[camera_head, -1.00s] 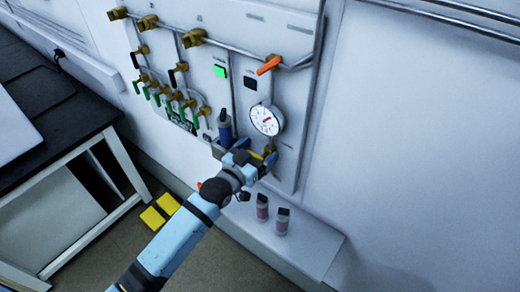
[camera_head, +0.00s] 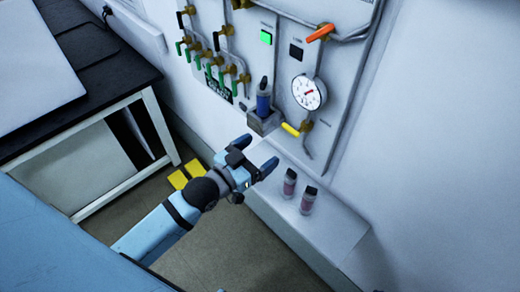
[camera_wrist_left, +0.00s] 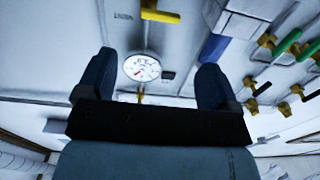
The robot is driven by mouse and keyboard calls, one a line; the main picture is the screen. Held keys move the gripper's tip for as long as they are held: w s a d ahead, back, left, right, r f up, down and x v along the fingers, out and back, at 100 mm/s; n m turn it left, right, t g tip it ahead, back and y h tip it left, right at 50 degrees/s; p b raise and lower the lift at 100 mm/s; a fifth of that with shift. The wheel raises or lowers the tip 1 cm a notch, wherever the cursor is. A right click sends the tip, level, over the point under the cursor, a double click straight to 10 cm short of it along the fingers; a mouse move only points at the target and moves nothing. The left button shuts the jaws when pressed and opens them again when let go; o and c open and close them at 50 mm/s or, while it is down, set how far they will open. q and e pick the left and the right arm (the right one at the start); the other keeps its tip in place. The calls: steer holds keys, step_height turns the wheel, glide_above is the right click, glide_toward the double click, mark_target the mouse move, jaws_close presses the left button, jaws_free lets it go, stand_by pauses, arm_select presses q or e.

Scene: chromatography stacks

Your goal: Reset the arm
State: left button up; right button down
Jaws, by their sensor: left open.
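My left gripper (camera_head: 256,156) is open and empty in the head view, in front of the wall panel and below the blue cartridge. In the left wrist view its two dark blue fingers (camera_wrist_left: 151,85) stand wide apart, with nothing between them but the panel behind. The blue cartridge (camera_head: 263,101) stands upright in a grey holder (camera_head: 264,124) on the panel, apart from the gripper. My right gripper does not show.
The panel carries a round gauge (camera_head: 308,93), a yellow-handled valve (camera_head: 291,130), an orange handle (camera_head: 320,32) and several green-handled valves. Two pinkish vials (camera_head: 289,183) stand on a white ledge (camera_head: 335,232). A black-topped bench (camera_head: 100,65) stands at left.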

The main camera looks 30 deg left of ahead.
arm_select(q)
steer(key=s+f+n+g+y+p, duration=0.1)
steer(key=s+f+g+y+p, duration=0.2)
steer(key=s+f, duration=1)
step_height(320, 180, down, 3)
steer(key=d+g+p, duration=0.1)
steer(key=g, duration=0.2)
